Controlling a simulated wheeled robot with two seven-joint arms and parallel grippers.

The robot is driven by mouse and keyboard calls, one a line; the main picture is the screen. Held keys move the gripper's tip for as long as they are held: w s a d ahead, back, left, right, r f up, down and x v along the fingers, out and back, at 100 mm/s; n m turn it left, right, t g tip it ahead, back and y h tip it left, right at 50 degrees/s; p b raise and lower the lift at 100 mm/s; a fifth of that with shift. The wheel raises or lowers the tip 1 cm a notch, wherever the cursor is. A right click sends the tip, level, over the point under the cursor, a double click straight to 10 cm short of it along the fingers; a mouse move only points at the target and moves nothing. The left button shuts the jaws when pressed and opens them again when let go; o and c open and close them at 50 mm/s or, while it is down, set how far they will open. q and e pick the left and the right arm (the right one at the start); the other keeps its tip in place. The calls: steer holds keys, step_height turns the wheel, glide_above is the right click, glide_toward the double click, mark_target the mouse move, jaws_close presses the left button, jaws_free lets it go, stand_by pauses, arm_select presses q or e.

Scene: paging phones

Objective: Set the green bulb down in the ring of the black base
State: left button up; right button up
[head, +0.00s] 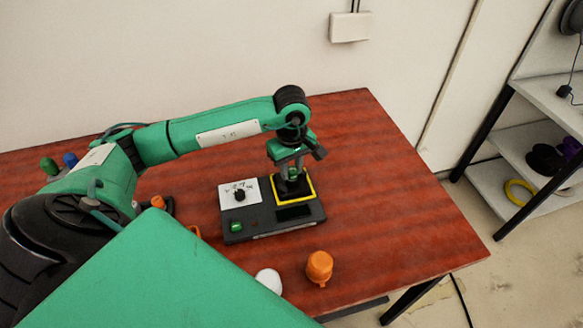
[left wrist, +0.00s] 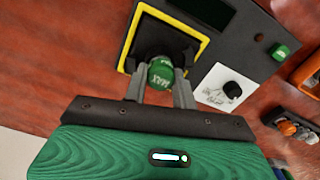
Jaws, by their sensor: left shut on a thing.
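The black base (head: 262,228) sits on the red-brown table, with a yellow square ring (head: 312,187) at its right part; the ring also shows in the left wrist view (left wrist: 130,36). My left gripper (head: 291,172) points down over this ring. In the left wrist view its two fingers are shut on the green bulb (left wrist: 161,73), which has pale lettering on it. The bulb appears over the dark inside of the ring; I cannot tell whether it touches it. In the head view the gripper mostly hides the bulb. My right gripper is not in view.
The base also carries a white panel with a black knob (head: 239,195) and a green button (head: 236,226). An orange cup (head: 319,267) and a white round thing (head: 269,280) stand in front. Green and blue pieces (head: 70,160) are at the back left. The table's right side is clear.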

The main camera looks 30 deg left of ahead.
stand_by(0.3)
arm_select(q)
steer(key=o, duration=1.4)
steer(key=shift+c, duration=0.2)
steer(key=shift+r+p, duration=1.35)
steer(key=shift+r, duration=1.55)
steer(key=shift+f, duration=0.1)
